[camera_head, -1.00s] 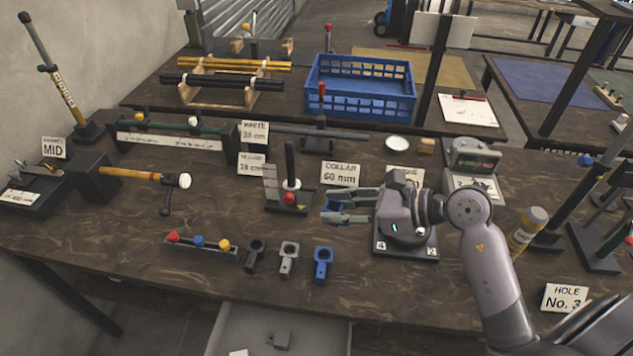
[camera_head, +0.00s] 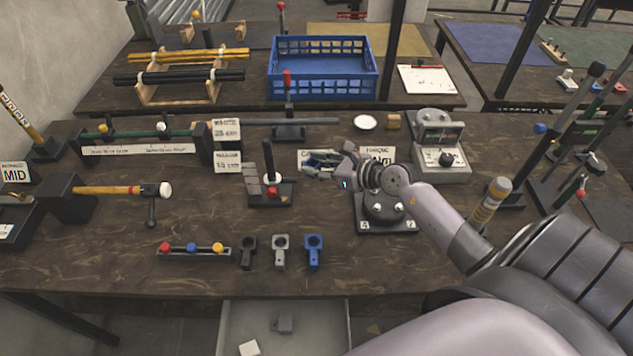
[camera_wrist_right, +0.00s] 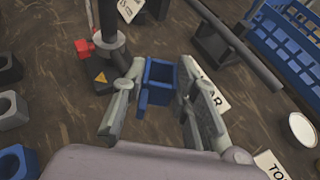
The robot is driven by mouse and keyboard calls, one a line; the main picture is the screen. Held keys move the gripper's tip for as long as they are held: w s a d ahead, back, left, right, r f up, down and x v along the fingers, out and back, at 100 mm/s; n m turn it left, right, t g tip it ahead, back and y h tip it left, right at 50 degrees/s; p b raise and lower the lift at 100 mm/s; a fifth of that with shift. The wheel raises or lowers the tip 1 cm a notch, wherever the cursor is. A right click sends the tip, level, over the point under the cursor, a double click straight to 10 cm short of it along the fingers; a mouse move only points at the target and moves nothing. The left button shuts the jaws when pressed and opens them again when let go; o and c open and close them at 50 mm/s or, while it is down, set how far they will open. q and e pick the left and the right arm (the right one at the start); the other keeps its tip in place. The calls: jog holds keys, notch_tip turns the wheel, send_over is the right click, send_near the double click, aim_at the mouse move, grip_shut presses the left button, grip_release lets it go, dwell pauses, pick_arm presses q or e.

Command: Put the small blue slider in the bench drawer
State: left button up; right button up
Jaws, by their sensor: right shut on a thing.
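The small blue slider (camera_wrist_right: 158,85), a square hollow piece with a short tab, shows in the right wrist view between the fingers of my right gripper. My right gripper (camera_head: 318,162) is shut on it and holds it above the bench, over the collar card. In the head view the fingers largely hide the slider. The bench drawer (camera_head: 318,335) is open at the front bottom of the head view. A small grey part (camera_head: 284,324) and a pale block (camera_head: 249,348) lie in it. My left gripper is not in view.
Black (camera_head: 248,252), grey (camera_head: 281,252) and blue (camera_head: 313,252) ring-topped parts stand near the bench's front edge. A rack with coloured knobs (camera_head: 193,253) is left of them. A red-button stand (camera_head: 272,192) is left of my right gripper. A blue crate (camera_head: 322,85) stands behind.

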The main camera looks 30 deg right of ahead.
aim_at(317, 192)
notch_tip(317, 192, down, 6)
jog(key=shift+f+b, duration=0.25)
jog(key=shift+b, duration=0.3)
jog(key=shift+f, duration=0.15)
jog(key=o, duration=0.9)
